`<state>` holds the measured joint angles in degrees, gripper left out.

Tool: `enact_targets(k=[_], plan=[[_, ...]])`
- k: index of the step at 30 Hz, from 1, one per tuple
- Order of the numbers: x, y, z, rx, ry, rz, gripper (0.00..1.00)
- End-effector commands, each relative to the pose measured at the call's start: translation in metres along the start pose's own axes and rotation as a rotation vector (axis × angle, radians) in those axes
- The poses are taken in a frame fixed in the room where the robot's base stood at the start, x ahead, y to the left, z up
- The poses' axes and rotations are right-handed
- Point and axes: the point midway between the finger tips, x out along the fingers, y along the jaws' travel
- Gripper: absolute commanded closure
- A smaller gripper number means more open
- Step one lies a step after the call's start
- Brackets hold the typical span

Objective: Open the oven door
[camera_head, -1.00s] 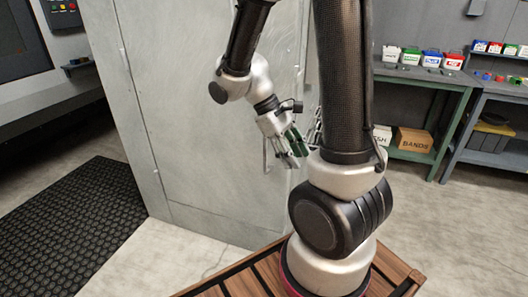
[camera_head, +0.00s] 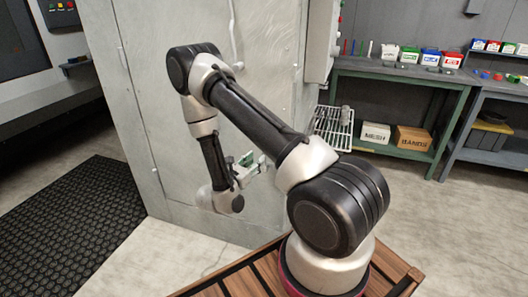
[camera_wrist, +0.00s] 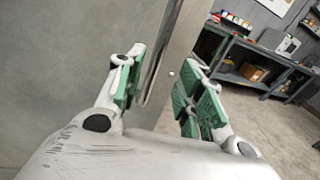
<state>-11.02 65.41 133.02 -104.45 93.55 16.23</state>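The oven is the tall pale grey cabinet, and its large flat door (camera_head: 160,100) fills the middle left of the head view. I see no clear gap at the door's edge there. My gripper (camera_head: 255,163) is low in front of the door's right side, partly hidden by my arm. In the wrist view my gripper (camera_wrist: 160,85) is open, its green-padded fingers apart. A narrow metal bar (camera_wrist: 163,50) shows between them; contact is unclear.
A wire rack (camera_head: 335,128) shows right of the oven, beside my arm. A green workbench (camera_head: 405,75) with small coloured boxes stands at the back right, with cartons on its lower shelf. A black mat (camera_head: 70,225) covers the left floor. The floor at the right is clear.

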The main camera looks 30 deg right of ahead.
Motion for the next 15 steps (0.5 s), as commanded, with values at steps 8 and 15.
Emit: enact_targets(k=[8, 15], plan=[[0.033, 0.003, 0.006, 0.031, -0.022, 0.012, 0.63], [0.068, 0.004, 0.007, 0.029, -0.02, 0.013, 0.63]])
